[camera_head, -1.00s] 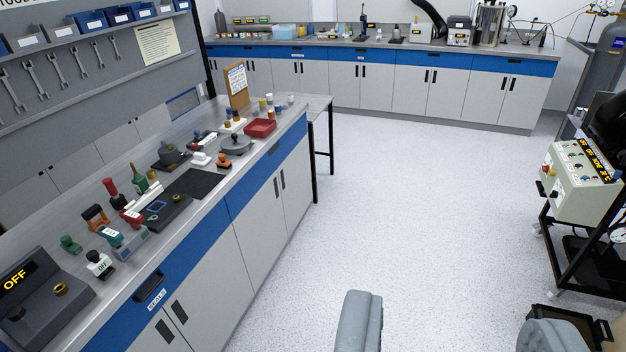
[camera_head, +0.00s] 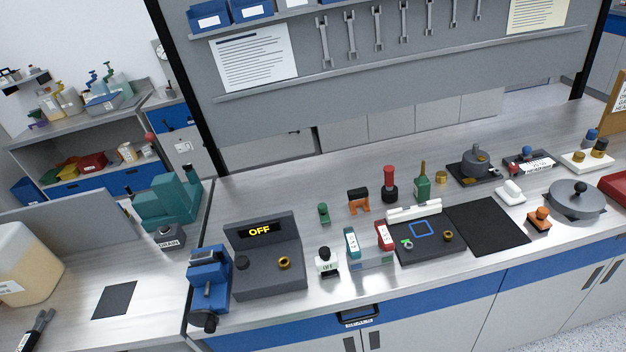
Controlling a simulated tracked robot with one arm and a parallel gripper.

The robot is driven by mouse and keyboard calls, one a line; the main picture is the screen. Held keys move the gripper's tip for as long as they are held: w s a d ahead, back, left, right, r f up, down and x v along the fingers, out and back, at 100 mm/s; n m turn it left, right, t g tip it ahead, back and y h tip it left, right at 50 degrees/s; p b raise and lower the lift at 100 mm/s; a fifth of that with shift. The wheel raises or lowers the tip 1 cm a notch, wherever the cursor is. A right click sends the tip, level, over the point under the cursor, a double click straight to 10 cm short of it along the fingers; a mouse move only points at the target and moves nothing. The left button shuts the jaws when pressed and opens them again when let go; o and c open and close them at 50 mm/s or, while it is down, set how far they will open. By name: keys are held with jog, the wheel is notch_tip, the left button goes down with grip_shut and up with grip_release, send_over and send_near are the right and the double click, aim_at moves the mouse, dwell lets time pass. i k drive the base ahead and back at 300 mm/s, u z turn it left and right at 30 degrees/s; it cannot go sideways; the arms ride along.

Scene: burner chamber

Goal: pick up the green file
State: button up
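A green-handled upright piece (camera_head: 422,186) with a thin brownish top stands on the steel bench, right of centre. It looks like the green file, but it is too small to be sure. A red-and-black upright tool (camera_head: 389,184) stands just left of it, apart from it. A white bar-shaped piece (camera_head: 413,212) lies in front of both.
On the bench stand a grey box reading OFF (camera_head: 268,262), a blue vise (camera_head: 209,286), a teal and red pair in a clear holder (camera_head: 372,259), a dark tray (camera_head: 428,240) and a black mat (camera_head: 487,228). A wrench panel (camera_head: 400,75) rises behind.

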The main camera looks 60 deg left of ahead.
aim_at(323, 214)
jog(key=u, duration=0.55)
jog(key=i, duration=1)
jog(key=u, duration=1)
jog(key=i, duration=0.5)
jog(key=u, duration=0.25)
jog(key=k, duration=0.9)
jog(key=u, duration=0.15)
jog(key=i, duration=0.9)
jog(key=z, duration=0.05)
